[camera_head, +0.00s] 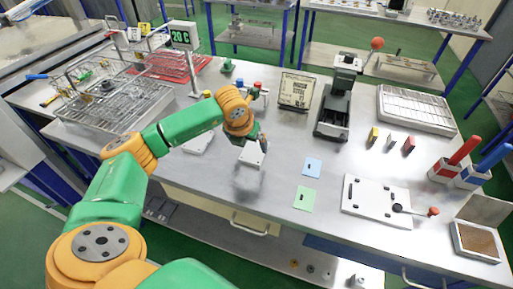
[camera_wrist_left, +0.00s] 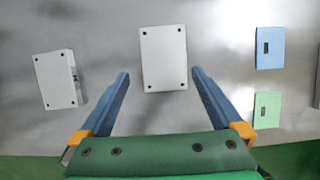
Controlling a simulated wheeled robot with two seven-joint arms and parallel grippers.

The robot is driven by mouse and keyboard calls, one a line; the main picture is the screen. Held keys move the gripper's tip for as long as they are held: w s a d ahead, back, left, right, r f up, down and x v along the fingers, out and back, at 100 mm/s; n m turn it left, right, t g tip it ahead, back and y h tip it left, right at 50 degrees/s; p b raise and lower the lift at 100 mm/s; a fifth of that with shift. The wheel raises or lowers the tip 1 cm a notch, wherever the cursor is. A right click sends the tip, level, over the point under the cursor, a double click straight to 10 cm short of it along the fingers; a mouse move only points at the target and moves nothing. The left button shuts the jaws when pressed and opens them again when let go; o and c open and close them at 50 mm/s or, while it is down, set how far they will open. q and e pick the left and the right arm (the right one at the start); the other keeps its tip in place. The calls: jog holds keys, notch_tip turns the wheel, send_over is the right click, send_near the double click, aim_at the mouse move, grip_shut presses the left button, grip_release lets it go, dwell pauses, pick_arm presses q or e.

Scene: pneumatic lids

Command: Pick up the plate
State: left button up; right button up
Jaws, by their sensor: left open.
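A white rectangular plate (camera_wrist_left: 164,58) with dark holes at its corners lies ahead, between the lines of my left gripper's fingers (camera_wrist_left: 160,74) in the left wrist view. The fingers are spread, with nothing between their tips that I can see gripped. In the head view this plate (camera_head: 251,156) shows just below my left gripper (camera_head: 262,142), partly hidden by it. Whether the fingers touch it I cannot tell. A second white piece (camera_wrist_left: 58,79) with a dark fitting on its side lies to the left; it also shows in the head view (camera_head: 198,144). My right gripper is not in view.
Blue (camera_head: 312,167) and green (camera_head: 304,199) cards lie right of the plate. A larger white board (camera_head: 378,201) with a red-knobbed lever is further right. A black press (camera_head: 336,105) and a wire basket (camera_head: 120,108) stand behind. The metal around the plate is clear.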

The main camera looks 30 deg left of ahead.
aim_at(255, 150)
pick_arm(q)
jog(key=x, duration=0.3)
jog(key=p+x, duration=0.1)
jog(key=x, duration=0.1)
jog(key=shift+w+d+r, duration=0.15)
jog(key=shift+w+d, duration=0.15)
jog(key=shift+s+r, duration=0.1)
jog(key=shift+s, duration=0.1)
jog(key=c, duration=0.6)
jog(key=shift+w, duration=0.1)
jog(key=c, duration=0.8)
